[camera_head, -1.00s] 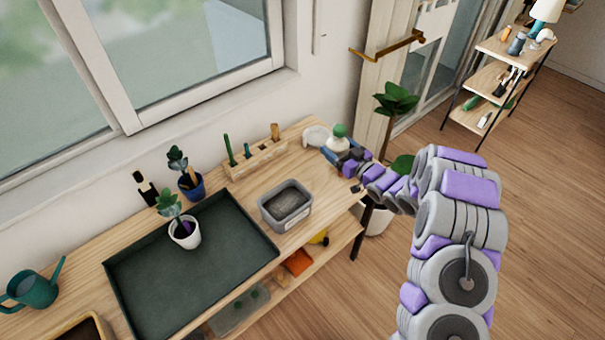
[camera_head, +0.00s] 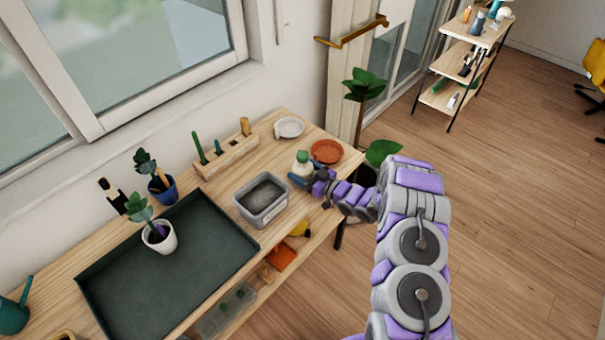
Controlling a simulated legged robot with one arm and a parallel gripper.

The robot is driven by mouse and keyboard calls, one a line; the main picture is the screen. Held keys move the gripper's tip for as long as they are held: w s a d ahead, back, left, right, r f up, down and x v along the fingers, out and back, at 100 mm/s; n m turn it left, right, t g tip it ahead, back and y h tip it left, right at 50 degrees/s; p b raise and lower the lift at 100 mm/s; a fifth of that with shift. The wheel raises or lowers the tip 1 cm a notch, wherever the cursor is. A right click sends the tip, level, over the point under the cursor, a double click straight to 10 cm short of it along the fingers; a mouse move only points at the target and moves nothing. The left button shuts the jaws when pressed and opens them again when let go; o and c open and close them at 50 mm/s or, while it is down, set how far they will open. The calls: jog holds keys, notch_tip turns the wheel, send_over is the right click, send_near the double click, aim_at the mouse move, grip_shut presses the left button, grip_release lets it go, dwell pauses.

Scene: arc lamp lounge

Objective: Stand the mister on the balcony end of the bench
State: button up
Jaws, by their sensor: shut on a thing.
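The mister (camera_head: 303,164), a small white bottle with a green top, is upright near the right end of the wooden bench (camera_head: 345,167), on the side of the glass door. My gripper (camera_head: 309,180) reaches in from the right and is shut on the mister's lower body. The dark fingers hide its base, so I cannot tell whether it touches the bench top or is held just above it. The mister is between the grey tub and the terracotta saucer.
The terracotta saucer (camera_head: 326,151) and a white dish (camera_head: 289,128) lie behind the mister. The grey tub (camera_head: 262,200) is to its left, near a wooden tool rack (camera_head: 228,159). A dark tray (camera_head: 190,265) fills the bench's middle. A leafy plant (camera_head: 366,86) stands beyond the bench end.

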jog(key=shift+f, duration=0.5)
jog(key=shift+a+r, duration=0.1)
jog(key=o, duration=1.4)
